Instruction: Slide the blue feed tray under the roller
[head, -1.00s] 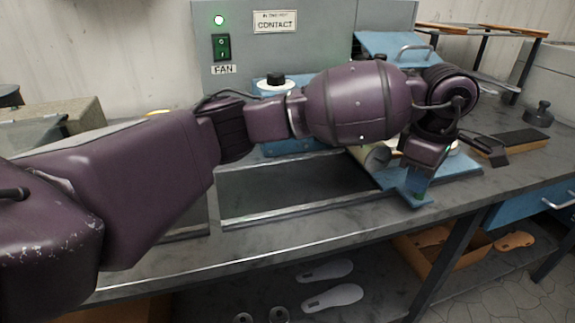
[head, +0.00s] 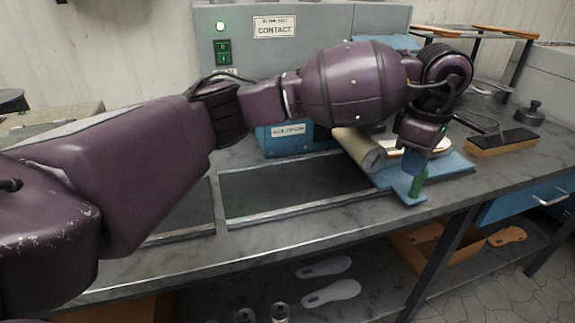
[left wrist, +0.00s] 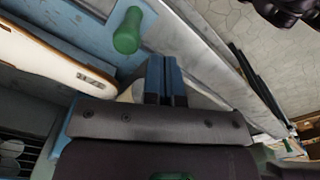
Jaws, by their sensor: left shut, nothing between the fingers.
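The blue feed tray (head: 456,165) lies flat on the bench at the right of the machine, with a pale sandal sole (head: 436,150) on it. Its upright green handle (head: 417,183) stands on the near corner and also shows in the left wrist view (left wrist: 128,32). The cream roller (head: 358,147) is just left of the tray; I cannot tell how far the tray's left edge lies beneath it. My left gripper (head: 414,164) is above the tray, behind the handle in the head view. Its blue fingers (left wrist: 165,82) are together, empty and apart from the handle.
The grey machine housing (head: 300,28) stands behind my left arm. A dark brush-like block (head: 503,141) and a black knob-topped piece (head: 531,113) lie to the right. The bench's front edge (head: 330,225) is close to the tray. A dark recessed panel (head: 290,190) lies left.

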